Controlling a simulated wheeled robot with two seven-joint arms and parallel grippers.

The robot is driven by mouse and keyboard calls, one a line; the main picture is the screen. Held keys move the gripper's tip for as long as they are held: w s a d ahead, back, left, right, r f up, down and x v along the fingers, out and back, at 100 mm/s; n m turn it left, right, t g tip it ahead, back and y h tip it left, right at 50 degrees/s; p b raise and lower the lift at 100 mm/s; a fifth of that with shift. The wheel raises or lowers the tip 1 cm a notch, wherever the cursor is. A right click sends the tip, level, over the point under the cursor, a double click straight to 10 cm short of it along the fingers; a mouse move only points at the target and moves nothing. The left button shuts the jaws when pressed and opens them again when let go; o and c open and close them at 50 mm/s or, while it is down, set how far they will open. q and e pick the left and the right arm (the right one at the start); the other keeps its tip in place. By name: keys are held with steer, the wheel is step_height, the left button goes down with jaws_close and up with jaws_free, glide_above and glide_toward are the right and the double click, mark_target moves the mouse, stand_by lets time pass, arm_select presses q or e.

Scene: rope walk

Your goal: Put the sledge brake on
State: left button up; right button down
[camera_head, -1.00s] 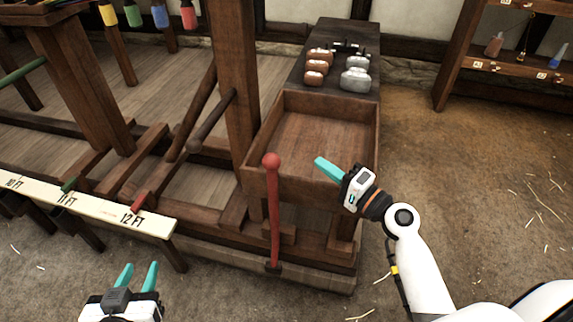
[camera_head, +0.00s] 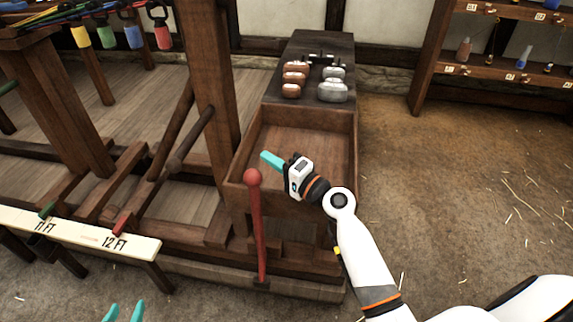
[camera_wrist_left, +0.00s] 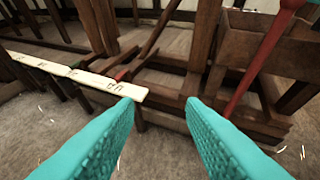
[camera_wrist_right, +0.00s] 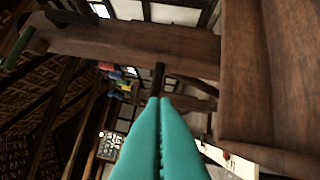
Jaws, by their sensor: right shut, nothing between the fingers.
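The brake is most likely the red lever (camera_head: 258,230) with a round red knob, standing nearly upright at the near side of the wooden sledge frame (camera_head: 215,110). Its red shaft also shows at the right of the left wrist view (camera_wrist_left: 262,62). My right gripper (camera_head: 270,160) is shut and empty, above and just right of the knob, in front of the open wooden tray; its closed teal fingers fill the lower middle of the right wrist view (camera_wrist_right: 160,110). My left gripper (camera_head: 124,312) is open and empty, low at the bottom edge, left of the lever.
The wooden tray (camera_head: 350,150) is empty; brown and grey weights (camera_head: 333,90) sit on the dark top behind it. A white measuring board (camera_head: 80,235) marked in feet runs along the left. Floor at the right is clear, with straw. Shelves (camera_head: 480,75) stand at the back right.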

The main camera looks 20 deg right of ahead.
steer(key=shift+s+a+f, duration=0.15)
steer(key=shift+s+a, duration=0.35)
steer(key=shift+s, duration=0.1)
steer(key=shift+s+a+f, duration=0.15)
steer(key=shift+s+a, duration=0.35)
steer(key=shift+s, duration=0.05)
